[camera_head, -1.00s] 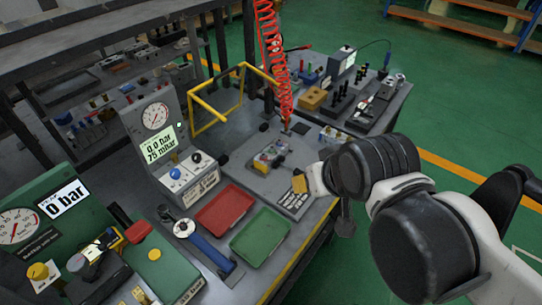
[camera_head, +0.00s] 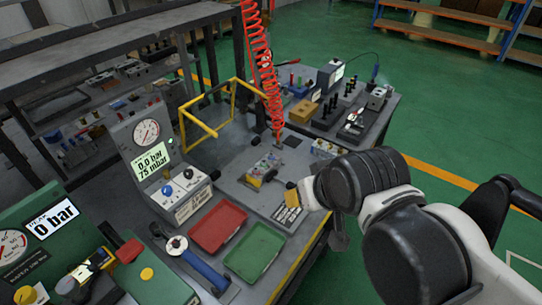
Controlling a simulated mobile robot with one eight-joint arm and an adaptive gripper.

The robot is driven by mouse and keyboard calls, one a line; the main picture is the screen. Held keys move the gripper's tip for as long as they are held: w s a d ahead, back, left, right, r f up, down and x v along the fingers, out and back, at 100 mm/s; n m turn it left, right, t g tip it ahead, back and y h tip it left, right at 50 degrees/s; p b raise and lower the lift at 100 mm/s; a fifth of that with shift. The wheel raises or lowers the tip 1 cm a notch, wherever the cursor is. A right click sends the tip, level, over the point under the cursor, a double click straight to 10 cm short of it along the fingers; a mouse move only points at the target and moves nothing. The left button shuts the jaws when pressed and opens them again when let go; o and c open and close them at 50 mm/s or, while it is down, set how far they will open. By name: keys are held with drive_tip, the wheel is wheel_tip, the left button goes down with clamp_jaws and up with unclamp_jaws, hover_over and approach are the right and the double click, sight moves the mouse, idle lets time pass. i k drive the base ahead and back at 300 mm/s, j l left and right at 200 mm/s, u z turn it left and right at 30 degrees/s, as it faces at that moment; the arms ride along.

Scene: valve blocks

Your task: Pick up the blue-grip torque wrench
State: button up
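A torque wrench with a blue grip (camera_head: 207,270) lies on the bench at the front, left of the green tray. Its round, pale-ringed head (camera_head: 177,244) points to the back left, and the grip runs toward the bench's front edge. My gripper (camera_head: 339,238) hangs at the end of my white and black arm, beyond the bench's front edge and well right of the wrench. It is small and partly hidden by the arm, so its finger opening does not show. The wrench lies apart from my gripper.
A red tray (camera_head: 217,227) and a green tray (camera_head: 254,252) lie between the wrench and my arm. A green gauge unit (camera_head: 155,280) stands close left of the wrench. A white switch box (camera_head: 184,194) is behind it. A red coiled hose (camera_head: 262,75) hangs over the bench.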

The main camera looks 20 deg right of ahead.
sight(155, 228)
drive_tip(key=k+j+u, duration=0.1)
drive_tip(key=u, duration=0.3)
drive_tip(key=j+u, duration=0.4)
drive_tip(key=k+j+u, duration=0.15)
drive_tip(key=u, duration=0.2)
